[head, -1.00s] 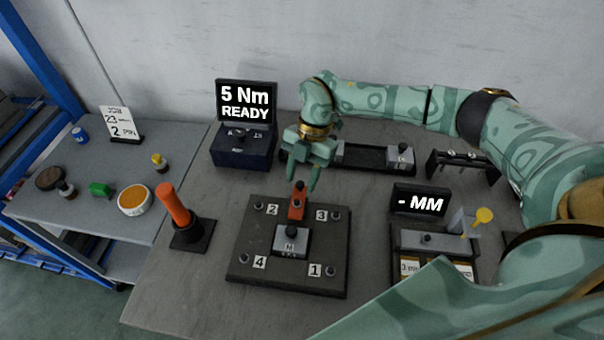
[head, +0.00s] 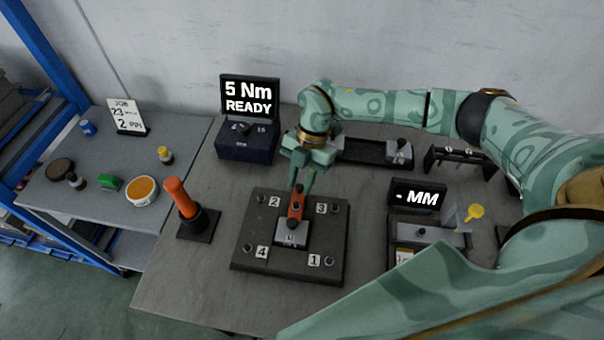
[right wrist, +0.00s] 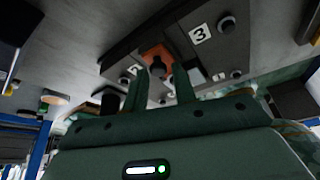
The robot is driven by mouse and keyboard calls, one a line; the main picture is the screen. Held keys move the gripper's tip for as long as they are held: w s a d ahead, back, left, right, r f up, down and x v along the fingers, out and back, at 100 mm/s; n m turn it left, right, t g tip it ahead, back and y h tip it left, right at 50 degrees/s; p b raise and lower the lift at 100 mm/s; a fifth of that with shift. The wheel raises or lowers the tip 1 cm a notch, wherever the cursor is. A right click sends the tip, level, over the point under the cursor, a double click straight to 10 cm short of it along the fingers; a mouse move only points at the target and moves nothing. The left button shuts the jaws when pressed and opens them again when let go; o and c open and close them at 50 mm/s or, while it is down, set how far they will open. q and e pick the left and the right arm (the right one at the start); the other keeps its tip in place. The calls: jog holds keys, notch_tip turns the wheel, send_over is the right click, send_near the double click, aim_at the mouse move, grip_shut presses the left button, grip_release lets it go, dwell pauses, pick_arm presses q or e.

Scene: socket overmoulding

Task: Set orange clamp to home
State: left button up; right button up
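The orange clamp (head: 295,210) with dark knobs is on the dark fixture plate (head: 250,215), against the grey block (head: 291,239) in its middle. My right gripper (head: 300,188) is just above the clamp's far end, pointing down. In the right wrist view, its two green fingers (right wrist: 160,78) are apart, with the clamp's dark knob (right wrist: 157,68) showing between and beyond the tips; whether they touch it I cannot tell. The orange clamp body (right wrist: 155,52) shows behind the knob. My left gripper is in neither view.
The plate has numbered posts at its corners. An orange-handled tool (head: 181,198) stands to its left. The torque display (head: 249,96) reads "5 Nm READY". An MM gauge (head: 417,196) and a dark rail (head: 370,152) are to the right, near my arm.

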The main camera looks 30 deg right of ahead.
jog(key=shift+o, duration=0.9)
jog(key=shift+r, duration=0.1)
jog(key=shift+w+d+r, duration=0.1)
jog(key=shift+d+r, duration=0.05)
jog(key=shift+r, duration=0.1)
jog(key=p+v, duration=0.1)
jog(key=v, duration=1.4)
jog(key=shift+r, duration=0.3)
